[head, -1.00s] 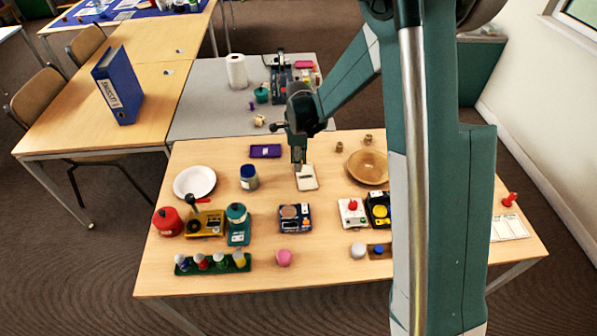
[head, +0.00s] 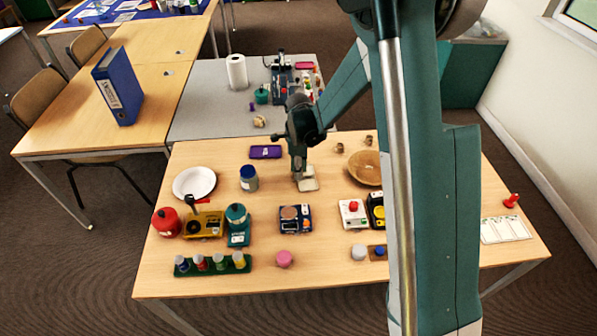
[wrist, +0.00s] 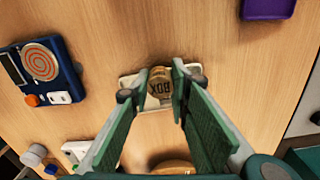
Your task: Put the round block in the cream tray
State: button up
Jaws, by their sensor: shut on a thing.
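The cream tray (head: 311,185) lies flat on the wooden table, near its middle. In the wrist view the tray (wrist: 134,80) shows behind the fingertips. My gripper (head: 298,179) points down at the tray, with its fingertips low over it. In the wrist view my gripper (wrist: 160,86) is shut on a small wood-brown round block (wrist: 160,73). In the head view the gripper hides the block.
A purple tray (head: 265,152) lies behind and left, a wooden bowl (head: 364,168) to the right. Two small wooden pieces (head: 340,147) stand behind the bowl. A jar (head: 249,178) stands left, a dark blue scale (head: 295,218) in front. Bare table surrounds the cream tray.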

jog(key=shift+f, duration=0.2)
jog(key=o, duration=0.7)
jog(key=shift+r, duration=0.2)
notch_tip(320, 180, up, 12)
jog(key=shift+r+p, duration=0.1)
jog(key=shift+p, duration=0.95)
